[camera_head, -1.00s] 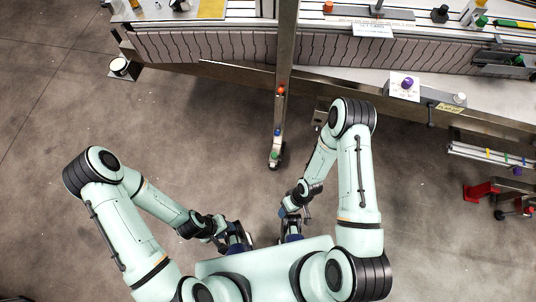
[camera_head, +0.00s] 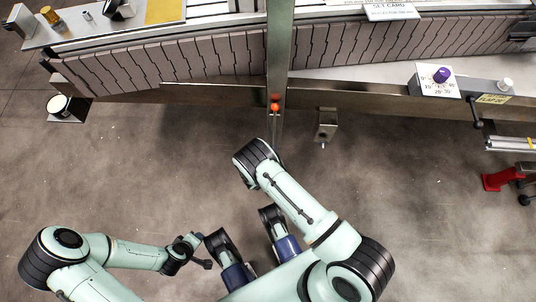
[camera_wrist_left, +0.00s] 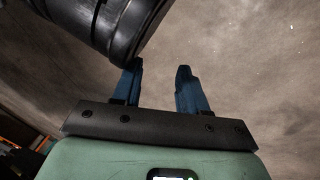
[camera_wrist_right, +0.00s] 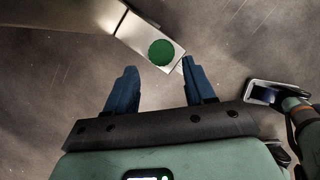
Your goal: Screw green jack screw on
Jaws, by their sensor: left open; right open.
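A round green disc, the green jack screw (camera_wrist_right: 161,52), sits at the end of a pale metal bar (camera_wrist_right: 122,22) in the right wrist view. My right gripper (camera_wrist_right: 160,66) is open and empty; the disc appears ahead of and between its fingertips, apart as far as I can tell. My left gripper (camera_wrist_left: 160,66) is open and empty over bare floor, with a black cylindrical part close to its fingers. In the head view, my right arm covers the lower end of the metal post (camera_head: 281,50), and I cannot make out the fingers there.
The conveyor (camera_head: 190,62) runs across the back. An orange knob (camera_head: 275,106) is on the post, with a small bracket (camera_head: 327,124) to its right. A purple knob (camera_head: 442,75) and red stand (camera_head: 500,179) are farther right. Open floor lies left and right of my arms.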

